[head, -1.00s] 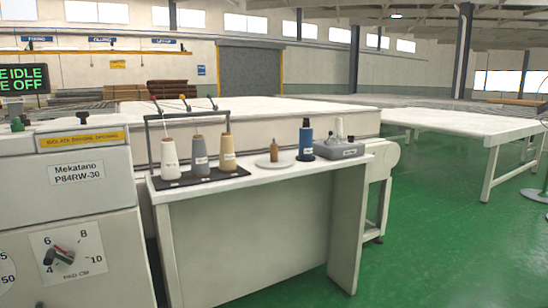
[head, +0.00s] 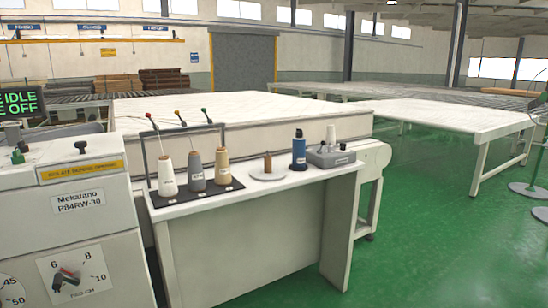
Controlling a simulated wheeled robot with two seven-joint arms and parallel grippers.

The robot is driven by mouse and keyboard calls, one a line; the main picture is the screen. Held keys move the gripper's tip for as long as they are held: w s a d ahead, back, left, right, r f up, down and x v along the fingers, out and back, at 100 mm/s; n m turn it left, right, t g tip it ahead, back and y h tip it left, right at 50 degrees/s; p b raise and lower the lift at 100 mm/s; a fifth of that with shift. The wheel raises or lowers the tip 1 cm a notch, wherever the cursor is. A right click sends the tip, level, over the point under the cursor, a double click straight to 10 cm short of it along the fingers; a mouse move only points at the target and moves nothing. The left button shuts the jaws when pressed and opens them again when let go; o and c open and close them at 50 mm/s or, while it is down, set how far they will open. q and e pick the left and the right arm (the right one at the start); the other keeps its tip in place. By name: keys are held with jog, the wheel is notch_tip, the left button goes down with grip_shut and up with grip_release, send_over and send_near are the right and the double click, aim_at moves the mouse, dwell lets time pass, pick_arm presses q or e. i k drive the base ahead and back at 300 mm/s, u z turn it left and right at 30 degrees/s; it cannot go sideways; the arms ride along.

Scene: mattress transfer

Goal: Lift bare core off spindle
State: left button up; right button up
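A small brown core (head: 267,162) stands upright on a round white plate (head: 262,175) near the middle of the white side table. It looks bare, with no thread seen on it. The spindle inside it is hidden or too small to make out. A blue thread cone (head: 299,152) stands upright just to its right. Neither of my grippers shows in the head view.
A dark rack (head: 212,187) holds white, grey and tan cones on the left of the white table (head: 288,188). A grey box (head: 330,157) with white pegs sits at its right. The Mekatano machine (head: 75,200) stands left.

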aim_at(267, 160)
jog(key=z, duration=0.95)
jog(key=i, duration=2.3)
jog(key=z, duration=0.85)
jog(key=i, duration=1.45)
jog(key=u, duration=4)
